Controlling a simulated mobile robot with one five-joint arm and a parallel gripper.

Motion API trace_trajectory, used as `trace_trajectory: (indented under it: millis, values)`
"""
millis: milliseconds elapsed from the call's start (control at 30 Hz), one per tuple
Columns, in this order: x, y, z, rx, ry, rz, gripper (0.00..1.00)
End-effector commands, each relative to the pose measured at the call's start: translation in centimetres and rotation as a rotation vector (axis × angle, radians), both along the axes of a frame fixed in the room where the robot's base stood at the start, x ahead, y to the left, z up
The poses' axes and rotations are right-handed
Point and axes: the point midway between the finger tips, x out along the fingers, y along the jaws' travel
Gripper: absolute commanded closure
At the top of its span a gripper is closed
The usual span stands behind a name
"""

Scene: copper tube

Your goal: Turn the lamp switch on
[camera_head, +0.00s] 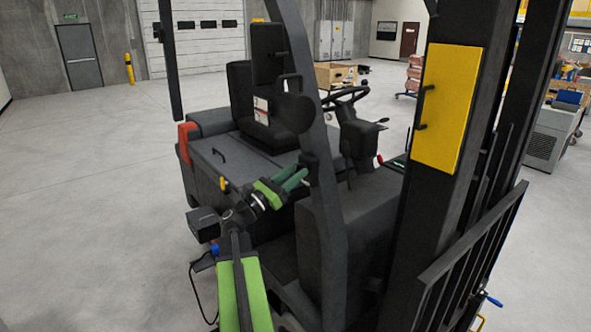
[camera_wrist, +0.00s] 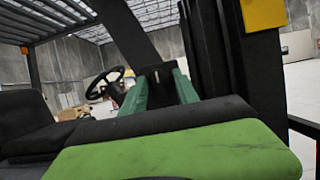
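My gripper (camera_head: 294,174) is in the middle of the head view, at the forklift's dark front pillar (camera_head: 326,200). Its two green fingers are apart. A small dark box (camera_head: 308,166) sits on that pillar at the fingertips. In the wrist view the box (camera_wrist: 157,77) shows between the fingertips of my gripper (camera_wrist: 160,84). The fingers are close to its sides; I cannot tell whether they touch it. No other lamp switch can be made out, and I cannot tell whether this box is it or how it is set.
The forklift's seat (camera_head: 258,118), steering wheel (camera_head: 346,97) and dark mast (camera_head: 408,215) with a yellow panel (camera_head: 447,110) stand around my arm. The pillar is right in front of my gripper. Open concrete floor (camera_head: 90,200) lies to the left.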

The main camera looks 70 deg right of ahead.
Motion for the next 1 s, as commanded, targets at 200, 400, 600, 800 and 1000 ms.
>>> trace_trajectory:
  millis: [200, 400, 600, 800, 1000]
  values:
    - [0.00, 0.01, -0.04, 0.000, 0.000, 0.000, 0.66]
    - [-0.01, 0.03, -0.03, 0.000, 0.000, -0.001, 0.92]
    - [-0.04, 0.04, -0.05, 0.000, -0.001, -0.002, 1.00]
    - [-0.04, -0.14, -0.04, -0.003, -0.005, -0.002, 1.00]
    - [0.00, 0.02, -0.02, -0.030, -0.050, -0.003, 1.00]
